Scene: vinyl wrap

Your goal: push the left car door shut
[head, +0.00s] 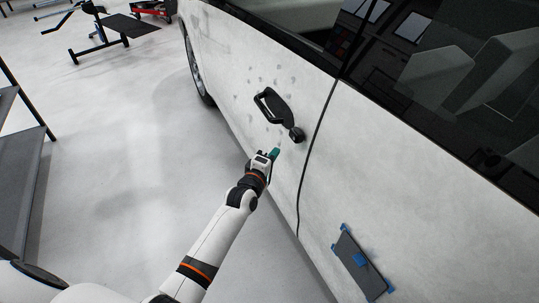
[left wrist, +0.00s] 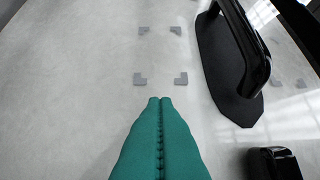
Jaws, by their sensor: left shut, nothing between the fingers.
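The left car door (head: 240,75) is a pale, smudged panel with a black pull handle (head: 270,104) near its rear edge. A narrow dark seam runs between it and the panel to its right; I cannot tell if the door sits flush. My left gripper (head: 275,153), with teal fingers, is shut and empty, below the handle and pointing at the door. In the left wrist view the closed fingers (left wrist: 160,100) face the pale door surface (left wrist: 75,90), with the handle (left wrist: 245,55) to their right. I cannot tell if the tips touch. My right gripper is out of view.
A dark plate with blue tape (head: 360,262) is on the panel right of the seam. A small black knob (head: 297,134) is beside the handle. A dark shelf (head: 25,170) stands at the left edge, a stand (head: 115,30) farther back. The floor between is clear.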

